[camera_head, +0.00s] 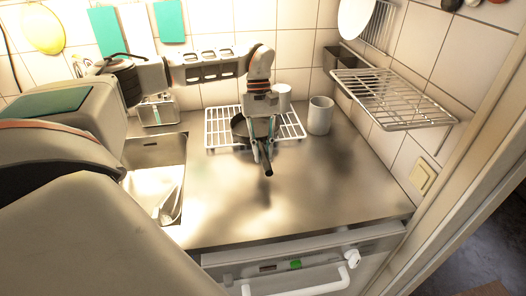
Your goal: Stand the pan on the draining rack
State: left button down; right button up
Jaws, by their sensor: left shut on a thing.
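The dark pan (240,128) is at the back of the steel worktop, over the white wire draining rack (215,138). It looks roughly level, and its handle (268,171) points towards me, past the rack's front edge. My left gripper (261,150) comes down from above and is shut on the handle. The gripper and wrist hide part of the pan. I cannot tell whether the pan touches the rack. My right gripper is not in view.
A pale mug (320,115) stands just right of the rack, and a white cup (283,96) stands behind it. A wire shelf (390,97) juts from the right wall. A sink (155,151) lies to the left. The front worktop is clear.

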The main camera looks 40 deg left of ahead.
aim_at(260, 142)
pick_arm(q)
jog(key=c, duration=2)
grip_release()
jog(key=shift+f, duration=0.1)
jog(key=shift+o, duration=0.2)
jog(key=p+v, duration=0.1)
jog(key=v, duration=1.1)
